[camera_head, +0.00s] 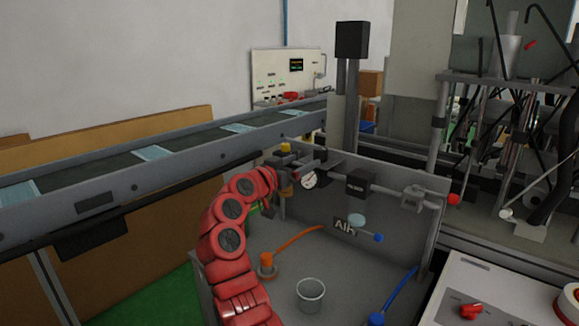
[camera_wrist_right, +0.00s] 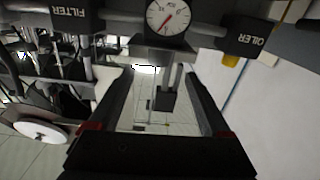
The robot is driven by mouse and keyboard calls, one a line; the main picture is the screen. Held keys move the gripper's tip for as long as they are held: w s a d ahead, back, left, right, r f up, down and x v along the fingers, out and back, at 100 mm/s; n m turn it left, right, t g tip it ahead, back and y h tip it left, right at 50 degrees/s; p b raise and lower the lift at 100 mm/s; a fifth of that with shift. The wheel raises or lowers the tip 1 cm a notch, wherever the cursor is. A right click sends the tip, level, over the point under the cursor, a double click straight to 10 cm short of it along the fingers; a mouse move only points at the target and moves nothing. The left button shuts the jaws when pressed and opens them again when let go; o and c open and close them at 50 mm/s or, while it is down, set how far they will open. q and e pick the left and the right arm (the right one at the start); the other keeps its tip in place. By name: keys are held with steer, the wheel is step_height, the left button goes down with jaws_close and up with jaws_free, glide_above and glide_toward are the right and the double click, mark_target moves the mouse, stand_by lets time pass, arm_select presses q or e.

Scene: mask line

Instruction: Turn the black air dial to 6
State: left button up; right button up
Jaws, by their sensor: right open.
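A round white gauge (camera_head: 310,180) sits on the air unit along the grey panel; it also shows in the wrist view (camera_wrist_right: 172,18), its red needle pointing to lower left. A dark part that looks like the black air dial (camera_head: 321,154) stands by the gauge, partly hidden; the wrist view shows it (camera_wrist_right: 165,57) beyond my fingertips. Its setting cannot be read. My right gripper (camera_wrist_right: 163,72) is open and empty, its fingers either side of the view towards the dial. My left gripper is not in view.
Black FILTER (camera_wrist_right: 72,16) and OILER (camera_wrist_right: 247,37) blocks flank the gauge. A yellow knob (camera_head: 285,147) stands close to my wrist. A clear cup (camera_head: 310,294), orange hose (camera_head: 292,243) and blue hose (camera_head: 398,292) are below. A conveyor (camera_head: 100,168) runs behind.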

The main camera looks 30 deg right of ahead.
steer(key=v, duration=0.4)
steer(key=shift+s+a, duration=0.1)
steer(key=shift+a, duration=0.05)
